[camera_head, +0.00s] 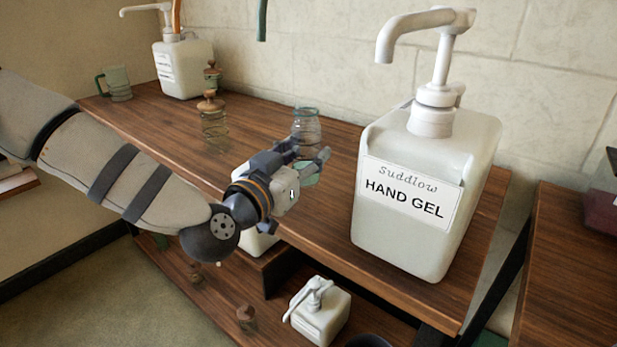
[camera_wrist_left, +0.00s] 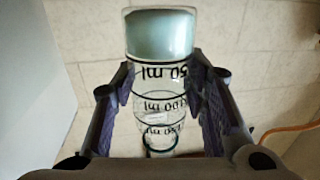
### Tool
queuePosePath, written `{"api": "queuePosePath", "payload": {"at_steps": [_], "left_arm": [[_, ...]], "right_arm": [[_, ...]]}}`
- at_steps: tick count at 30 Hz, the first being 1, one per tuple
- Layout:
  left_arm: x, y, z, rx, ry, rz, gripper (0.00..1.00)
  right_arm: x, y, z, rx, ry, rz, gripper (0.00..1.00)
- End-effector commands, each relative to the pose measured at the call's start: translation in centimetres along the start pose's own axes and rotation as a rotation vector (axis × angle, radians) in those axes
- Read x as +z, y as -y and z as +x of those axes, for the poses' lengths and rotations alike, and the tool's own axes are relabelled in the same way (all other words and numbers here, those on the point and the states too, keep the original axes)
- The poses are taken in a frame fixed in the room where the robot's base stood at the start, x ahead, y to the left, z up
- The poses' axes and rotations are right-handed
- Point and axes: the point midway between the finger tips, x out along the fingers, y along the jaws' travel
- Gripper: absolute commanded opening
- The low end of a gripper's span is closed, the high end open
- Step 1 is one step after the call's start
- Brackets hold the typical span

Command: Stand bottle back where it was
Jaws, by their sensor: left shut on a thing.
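The bottle (camera_head: 306,128) is clear glass with black ring marks and pale teal liquid in its lower part. It looks about upright in the head view, near the middle of the wooden table (camera_head: 255,120). My left gripper (camera_head: 308,160) is shut around its side. In the left wrist view the bottle (camera_wrist_left: 160,100) sits between the two fingers, its teal end at the top of the picture and its marks upside down. My gripper hides part of it in the head view. I cannot tell whether its base touches the table. My right gripper is not in view.
A big white hand gel pump bucket (camera_head: 410,205) stands right of the bottle. Stoppered glass jars (camera_head: 213,125), a green mug (camera_head: 116,82) and another white pump bucket (camera_head: 183,68) stand to the left. A small pump bucket (camera_head: 322,318) is on the lower shelf.

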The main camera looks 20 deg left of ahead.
Motion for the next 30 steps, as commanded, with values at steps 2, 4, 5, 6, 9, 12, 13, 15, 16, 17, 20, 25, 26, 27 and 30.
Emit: {"api": "queuePosePath", "payload": {"at_steps": [2, 4, 5, 6, 9, 12, 13, 15, 16, 17, 20, 25, 26, 27, 30], "left_arm": [[1.0, -0.1, 0.7, 0.001, 0.002, 0.000, 0.18], [2.5, -0.1, 0.8, 0.000, 0.005, -0.001, 0.18], [3.1, -0.1, 0.8, -0.001, 0.005, -0.001, 0.18], [3.8, -0.1, 0.7, 0.000, 0.004, -0.001, 0.18], [3.9, -0.1, 0.7, 0.000, -0.001, -0.001, 0.18], [3.8, -0.1, 0.7, 0.001, -0.002, 0.000, 0.18], [3.8, -0.1, 0.7, 0.001, -0.002, 0.000, 0.18], [3.9, -0.1, 0.7, 0.000, -0.002, 0.000, 0.18], [4.1, -0.1, 0.7, 0.000, -0.001, 0.000, 0.18], [4.2, -0.1, 0.7, 0.000, -0.001, 0.000, 0.18], [4.1, -0.1, 0.7, 0.000, -0.001, 0.000, 0.58], [4.1, -0.1, 0.7, 0.000, -0.001, 0.000, 0.60], [4.1, -0.1, 0.7, 0.000, -0.001, 0.000, 0.60], [4.1, -0.1, 0.7, 0.000, -0.001, 0.000, 0.60], [3.9, -0.1, 0.7, 0.000, -0.002, 0.000, 0.60]], "right_arm": [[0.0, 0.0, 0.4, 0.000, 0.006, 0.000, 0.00], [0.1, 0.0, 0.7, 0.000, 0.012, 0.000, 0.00], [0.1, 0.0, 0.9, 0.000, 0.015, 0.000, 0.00], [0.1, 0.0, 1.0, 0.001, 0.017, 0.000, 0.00], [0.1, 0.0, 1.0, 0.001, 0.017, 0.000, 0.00], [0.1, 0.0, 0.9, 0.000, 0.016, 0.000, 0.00], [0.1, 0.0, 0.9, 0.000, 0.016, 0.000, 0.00], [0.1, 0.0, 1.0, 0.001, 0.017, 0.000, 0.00], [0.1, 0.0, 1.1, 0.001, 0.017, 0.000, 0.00], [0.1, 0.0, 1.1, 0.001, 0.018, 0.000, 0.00], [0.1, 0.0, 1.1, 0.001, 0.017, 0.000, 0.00], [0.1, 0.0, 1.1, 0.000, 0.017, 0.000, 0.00], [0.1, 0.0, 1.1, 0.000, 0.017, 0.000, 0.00], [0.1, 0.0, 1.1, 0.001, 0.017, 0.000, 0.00], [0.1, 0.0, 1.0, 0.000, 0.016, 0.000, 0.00]]}}
